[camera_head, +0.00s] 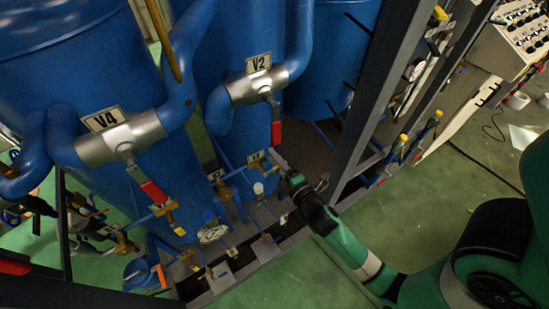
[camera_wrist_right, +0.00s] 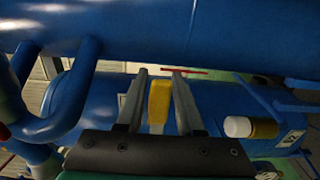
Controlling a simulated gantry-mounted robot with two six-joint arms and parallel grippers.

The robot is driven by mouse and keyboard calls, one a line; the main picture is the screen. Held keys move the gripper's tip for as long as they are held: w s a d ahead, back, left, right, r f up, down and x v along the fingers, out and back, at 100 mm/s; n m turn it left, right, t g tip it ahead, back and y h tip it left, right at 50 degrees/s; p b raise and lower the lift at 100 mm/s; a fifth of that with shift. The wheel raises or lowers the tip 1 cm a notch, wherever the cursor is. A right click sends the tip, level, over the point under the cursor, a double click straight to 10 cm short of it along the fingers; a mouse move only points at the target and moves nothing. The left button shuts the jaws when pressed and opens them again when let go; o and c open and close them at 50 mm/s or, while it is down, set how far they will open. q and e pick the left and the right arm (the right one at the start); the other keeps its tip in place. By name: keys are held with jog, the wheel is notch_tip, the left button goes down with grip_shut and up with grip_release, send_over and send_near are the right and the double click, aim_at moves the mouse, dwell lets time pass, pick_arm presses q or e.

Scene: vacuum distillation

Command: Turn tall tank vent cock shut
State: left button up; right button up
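My right gripper (camera_head: 282,163) reaches in from the lower right, beside the small brass valves at the foot of the tall blue tank (camera_head: 245,125). In the right wrist view its two grey fingers (camera_wrist_right: 158,105) stand apart. A yellow cock handle (camera_wrist_right: 159,98) lies between them, with a gap visible on each side. The handle runs roughly along the fingers. In the head view the gripper hides most of this spot, so I cannot make out the handle there. My left gripper is not in view.
A brass cock with a white cap (camera_wrist_right: 250,127) sits right of the fingers. Red-handled valves V2 (camera_head: 276,132) and V4 (camera_head: 152,192) hang on the blue pipes. A pressure gauge (camera_head: 212,233) stands left of my gripper. A grey frame post (camera_head: 372,95) rises close on the right. Green floor (camera_head: 290,280) is open in front.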

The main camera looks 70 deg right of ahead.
grip_shut()
dwell(1.1)
